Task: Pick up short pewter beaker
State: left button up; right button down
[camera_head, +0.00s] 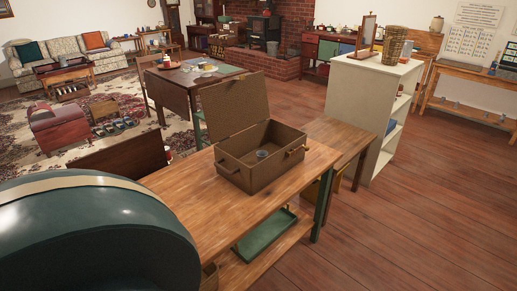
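A small grey beaker (262,154) stands inside an open brown box (262,176), near its left inner corner. Only its upper part shows over the box's front wall. The box's lid (234,106) is raised at the back left. The box sits on a wooden bench (205,205). Neither of my grippers is in view, so nothing is seen touching the beaker.
A green tray (264,236) lies on the bench's lower shelf. A lower wooden table (340,135) adjoins at the right. Beyond it stands a pale shelf unit (360,105) with a wicker basket (394,44) on top. Open plank floor (420,215) lies to the right.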

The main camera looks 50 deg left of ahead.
aim_at(262, 154)
jog(key=i+u, duration=0.2)
jog(key=i, duration=0.6)
jog(key=i+l+u, duration=0.25)
jog(key=i, duration=0.5)
jog(key=i+u, duration=0.3)
jog(key=u, duration=0.15)
jog(key=i+u, duration=0.45)
jog(key=i+l+u, duration=0.15)
jog(key=u, duration=0.35)
